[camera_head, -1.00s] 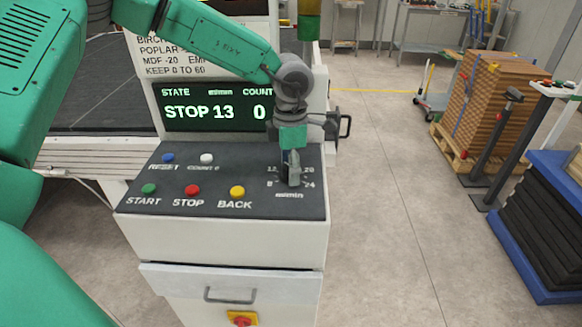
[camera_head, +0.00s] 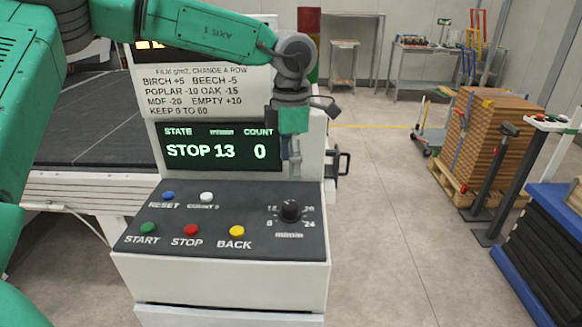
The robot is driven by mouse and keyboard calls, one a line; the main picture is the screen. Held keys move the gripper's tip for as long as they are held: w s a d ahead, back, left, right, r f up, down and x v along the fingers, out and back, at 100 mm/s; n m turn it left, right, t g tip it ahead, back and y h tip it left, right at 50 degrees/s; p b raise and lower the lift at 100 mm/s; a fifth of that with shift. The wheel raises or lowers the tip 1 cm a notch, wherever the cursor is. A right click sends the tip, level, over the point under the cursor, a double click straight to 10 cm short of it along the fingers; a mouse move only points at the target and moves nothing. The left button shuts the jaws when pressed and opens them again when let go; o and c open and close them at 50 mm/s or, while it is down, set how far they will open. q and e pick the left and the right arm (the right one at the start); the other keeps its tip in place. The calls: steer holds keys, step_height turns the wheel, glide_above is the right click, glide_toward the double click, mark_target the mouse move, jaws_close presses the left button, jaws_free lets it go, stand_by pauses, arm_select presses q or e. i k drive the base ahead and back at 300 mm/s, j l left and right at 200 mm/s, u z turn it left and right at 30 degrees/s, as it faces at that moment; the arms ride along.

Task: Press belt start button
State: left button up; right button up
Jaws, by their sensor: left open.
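The green START button (camera_head: 148,228) is at the left front of the control panel (camera_head: 262,248). The red STOP button (camera_head: 191,229) and the yellow BACK button (camera_head: 237,231) are to its right. The display (camera_head: 218,148) reads STOP, 13 and 0. My left gripper (camera_head: 294,174) points down above the black m/min knob (camera_head: 290,210), apart from it and well to the right of START. It is open with nothing seen between its fingers. My right gripper is not in view.
A blue RESET button (camera_head: 168,196) and a white COUNT 0 button (camera_head: 207,196) sit in the row behind. The dark belt (camera_head: 95,120) lies left of the panel. A pallet of boards (camera_head: 495,140) stands far right. Open floor lies between.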

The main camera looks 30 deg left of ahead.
mark_target(148, 228)
steer(key=k, duration=1)
